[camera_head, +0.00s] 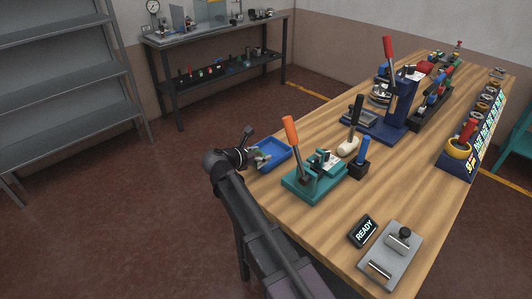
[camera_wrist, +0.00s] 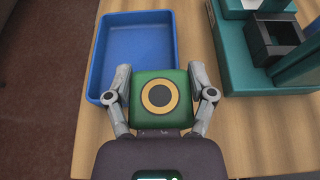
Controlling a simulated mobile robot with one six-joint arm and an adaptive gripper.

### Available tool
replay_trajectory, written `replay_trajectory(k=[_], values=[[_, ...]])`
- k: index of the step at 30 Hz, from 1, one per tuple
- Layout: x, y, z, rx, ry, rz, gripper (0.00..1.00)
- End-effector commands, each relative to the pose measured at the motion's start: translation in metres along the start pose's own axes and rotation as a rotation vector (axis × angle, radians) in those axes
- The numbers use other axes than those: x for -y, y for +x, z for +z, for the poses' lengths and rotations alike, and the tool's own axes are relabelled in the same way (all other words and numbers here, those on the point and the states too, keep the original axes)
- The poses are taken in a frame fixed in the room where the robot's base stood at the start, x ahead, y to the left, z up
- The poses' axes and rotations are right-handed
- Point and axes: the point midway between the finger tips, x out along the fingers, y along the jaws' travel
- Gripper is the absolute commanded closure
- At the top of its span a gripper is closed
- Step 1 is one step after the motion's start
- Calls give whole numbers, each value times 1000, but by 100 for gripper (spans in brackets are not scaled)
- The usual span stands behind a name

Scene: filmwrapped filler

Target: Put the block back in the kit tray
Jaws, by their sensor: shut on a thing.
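A green block (camera_wrist: 160,95) with a tan ring and dark disc on its top sits between the two fingers of my gripper (camera_wrist: 159,76) in the wrist view. My gripper is shut on it. The blue tray (camera_wrist: 140,38) lies just beyond the block, and the block overlaps the tray's near rim in this view. The visible tray floor is empty; its near side is partly hidden. In the head view my gripper (camera_head: 257,157) is at the near left side of the blue tray (camera_head: 274,148). I cannot tell the block's height above the table.
A teal press with an orange-handled lever (camera_head: 312,178) stands right of the tray. A black holder with a blue tool (camera_head: 360,163) and a READY display (camera_head: 362,231) are farther right. The table's left edge runs close beside the tray.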

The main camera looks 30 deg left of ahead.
Motion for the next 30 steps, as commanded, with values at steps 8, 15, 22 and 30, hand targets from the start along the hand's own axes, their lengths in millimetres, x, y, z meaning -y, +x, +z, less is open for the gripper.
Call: replay_trajectory(k=[8, 15, 22, 30], values=[[-27, 36, 10, 0, 1, 0, 90], [-30, 42, 12, 0, 0, 1, 90], [-30, 42, 12, 0, 0, 1, 90], [-39, 55, 11, 0, -1, 1, 90]])
